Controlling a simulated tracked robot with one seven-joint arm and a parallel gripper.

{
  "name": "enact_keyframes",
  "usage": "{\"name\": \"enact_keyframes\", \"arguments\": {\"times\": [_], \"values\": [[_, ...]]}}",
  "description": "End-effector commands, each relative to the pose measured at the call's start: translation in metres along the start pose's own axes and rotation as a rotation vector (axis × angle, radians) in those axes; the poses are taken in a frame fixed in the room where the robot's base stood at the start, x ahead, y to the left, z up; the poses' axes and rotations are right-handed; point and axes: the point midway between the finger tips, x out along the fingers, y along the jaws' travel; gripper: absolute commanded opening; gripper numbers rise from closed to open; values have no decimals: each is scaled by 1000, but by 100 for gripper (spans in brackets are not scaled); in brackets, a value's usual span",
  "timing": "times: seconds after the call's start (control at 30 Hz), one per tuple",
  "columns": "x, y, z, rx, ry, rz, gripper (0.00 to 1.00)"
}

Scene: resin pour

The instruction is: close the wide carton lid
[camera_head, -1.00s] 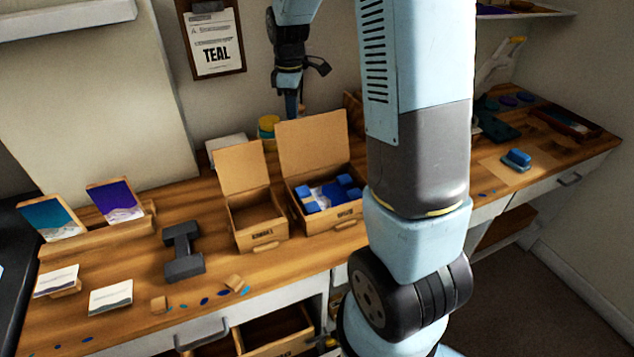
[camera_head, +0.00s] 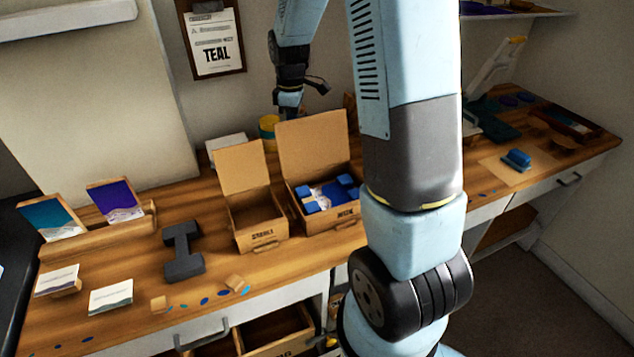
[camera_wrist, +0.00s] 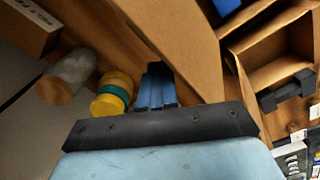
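The wide carton (camera_head: 334,223) stands on the workbench with blue-and-white contents inside. Its lid (camera_head: 313,148) is open and upright, leaning slightly back at the rear edge. My gripper (camera_head: 289,112) is behind the lid's top left corner, its tip partly hidden by the lid. In the wrist view the fingers (camera_wrist: 157,84) are together and hold nothing visible. They are beside the cardboard lid (camera_wrist: 178,38); I cannot tell whether they touch it.
A narrower carton (camera_head: 257,230), lid also up, stands just left. A yellow-and-teal tub (camera_wrist: 113,95) is close to my fingers behind the cartons. A dark dumbbell-shaped object (camera_head: 183,250) lies further left.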

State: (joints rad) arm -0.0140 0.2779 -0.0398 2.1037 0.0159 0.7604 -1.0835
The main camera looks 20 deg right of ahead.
Motion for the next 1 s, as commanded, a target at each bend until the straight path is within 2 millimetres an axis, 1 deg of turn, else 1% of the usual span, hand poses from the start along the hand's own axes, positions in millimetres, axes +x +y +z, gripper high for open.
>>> {"name": "enact_keyframes", "arguments": {"times": [0.23, 1.0], "values": [[-1, -4, 3, 0, 0, 1, 0], [0, -42, 25, 1, 0, 1, 0]]}}
